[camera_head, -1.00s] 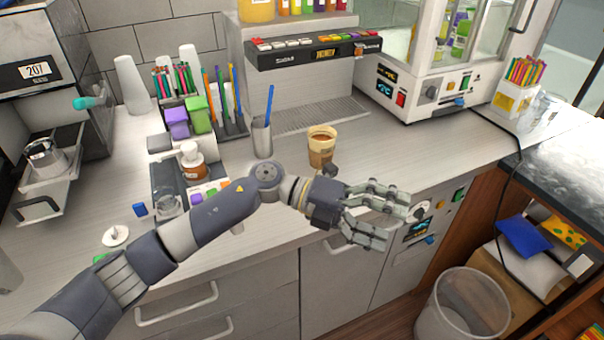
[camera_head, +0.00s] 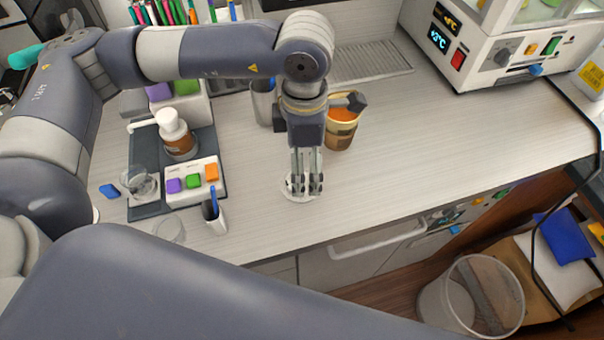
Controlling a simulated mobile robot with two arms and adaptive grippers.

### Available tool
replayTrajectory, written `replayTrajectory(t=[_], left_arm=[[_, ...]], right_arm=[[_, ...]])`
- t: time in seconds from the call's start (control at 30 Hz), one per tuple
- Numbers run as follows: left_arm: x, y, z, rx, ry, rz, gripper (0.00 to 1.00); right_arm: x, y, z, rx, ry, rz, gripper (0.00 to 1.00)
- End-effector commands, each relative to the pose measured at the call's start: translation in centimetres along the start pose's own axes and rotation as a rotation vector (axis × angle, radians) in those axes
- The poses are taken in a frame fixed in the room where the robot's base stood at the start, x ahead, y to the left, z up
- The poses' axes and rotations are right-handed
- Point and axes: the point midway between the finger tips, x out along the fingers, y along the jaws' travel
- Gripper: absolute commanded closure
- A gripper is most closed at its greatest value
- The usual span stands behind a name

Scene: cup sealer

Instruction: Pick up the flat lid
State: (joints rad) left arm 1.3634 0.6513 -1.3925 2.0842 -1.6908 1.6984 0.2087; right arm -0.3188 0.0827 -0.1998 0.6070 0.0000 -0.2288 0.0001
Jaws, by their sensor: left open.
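The flat lid (camera_head: 300,197) is a pale, thin disc lying on the light counter, near its front edge. My left gripper (camera_head: 305,186) points straight down over it, fingers open, with the fingertips at the lid and covering its middle. I cannot tell whether the fingertips touch it. A tan cup (camera_head: 342,132) with orange contents stands just behind and to the right of the gripper, partly hidden by it. My right gripper is not in view.
A tray with a pump bottle (camera_head: 175,135) and a colored button box (camera_head: 192,182) stands left. A small cup (camera_head: 214,215) holding a blue item and a clear round piece (camera_head: 169,228) lie near the front edge. Counter right of the cup is clear. A bin (camera_head: 470,298) stands below.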

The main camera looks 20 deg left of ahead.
Motion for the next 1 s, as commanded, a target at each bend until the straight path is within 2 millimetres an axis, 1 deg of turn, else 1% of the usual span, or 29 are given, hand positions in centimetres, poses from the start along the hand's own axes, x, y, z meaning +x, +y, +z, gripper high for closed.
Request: replayTrajectory(t=[0.07, 0.17, 0.27, 0.3, 0.4, 0.5, 0.63, 0.83, 0.9, 1.0], left_arm=[[0.8, 0.0, 0.0, -0.001, 0.001, -0.002, 0.04], [1.4, 0.0, 0.0, -0.001, -0.001, -0.001, 0.04], [2.1, 0.0, -0.1, -0.002, 0.001, -0.003, 0.04], [2.6, -0.1, -0.1, -0.002, 0.001, -0.005, 0.04], [4.0, -0.1, -0.2, -0.001, 0.003, -0.005, 0.04], [5.6, -0.1, -0.1, -0.002, 0.001, -0.005, 0.04], [6.5, 0.0, -0.1, -0.002, -0.001, -0.002, 0.04], [6.7, 0.0, -0.1, -0.001, -0.002, -0.002, 0.04], [6.7, 0.0, -0.1, -0.001, -0.002, -0.002, 0.12], [6.7, 0.0, -0.1, -0.001, -0.002, -0.002, 0.19]], right_arm=[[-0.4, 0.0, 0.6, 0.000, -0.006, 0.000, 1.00], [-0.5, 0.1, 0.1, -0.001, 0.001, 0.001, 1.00], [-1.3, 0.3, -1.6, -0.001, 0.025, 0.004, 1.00], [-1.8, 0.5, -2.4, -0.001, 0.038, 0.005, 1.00], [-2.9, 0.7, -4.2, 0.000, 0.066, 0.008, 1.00], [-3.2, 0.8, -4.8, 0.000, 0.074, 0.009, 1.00], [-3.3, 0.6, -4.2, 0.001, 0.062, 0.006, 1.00], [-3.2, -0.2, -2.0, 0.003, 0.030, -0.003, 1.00], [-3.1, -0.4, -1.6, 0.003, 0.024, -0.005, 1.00], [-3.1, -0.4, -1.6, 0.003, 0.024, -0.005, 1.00]])
